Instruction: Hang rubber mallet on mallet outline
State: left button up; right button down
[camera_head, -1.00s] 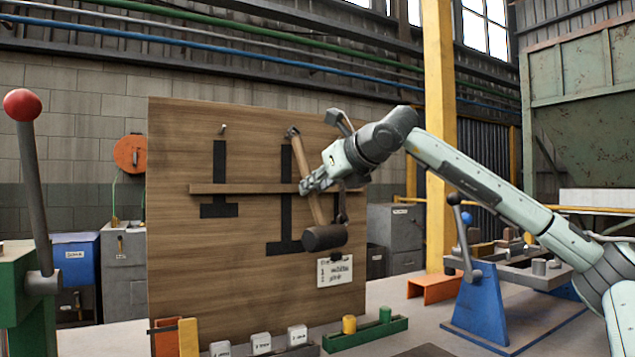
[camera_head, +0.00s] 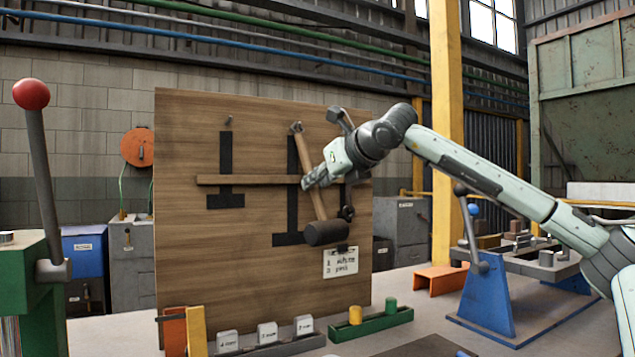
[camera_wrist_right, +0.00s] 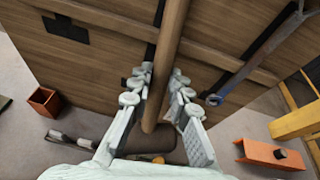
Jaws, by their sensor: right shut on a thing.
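The rubber mallet (camera_head: 325,233) has a dark head at the bottom and a wooden handle (camera_head: 323,200). It hangs head down and tilted, head to the right, in front of the wooden board (camera_head: 200,270). My right gripper (camera_head: 309,182) is shut on the handle; in the right wrist view the gripper (camera_wrist_right: 155,97) has a finger on each side of the handle (camera_wrist_right: 167,60). The larger black outline (camera_head: 292,200), an upside-down T, is left of the mallet head. The handle's top is at the peg above this outline; whether it is on the peg, I cannot tell.
A ledge (camera_head: 250,180) crosses the board. A smaller black outline (camera_head: 225,170) with a peg is to the left. A wrench (camera_wrist_right: 255,62) hangs right of the mallet. Labelled blocks (camera_head: 267,332) and a green tray (camera_head: 370,325) stand below.

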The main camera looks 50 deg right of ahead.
jog(key=shift+r, duration=0.1)
jog(key=c, duration=1.3)
grip_release()
jog(key=shift+c, duration=0.2)
jog(key=v, duration=1.2)
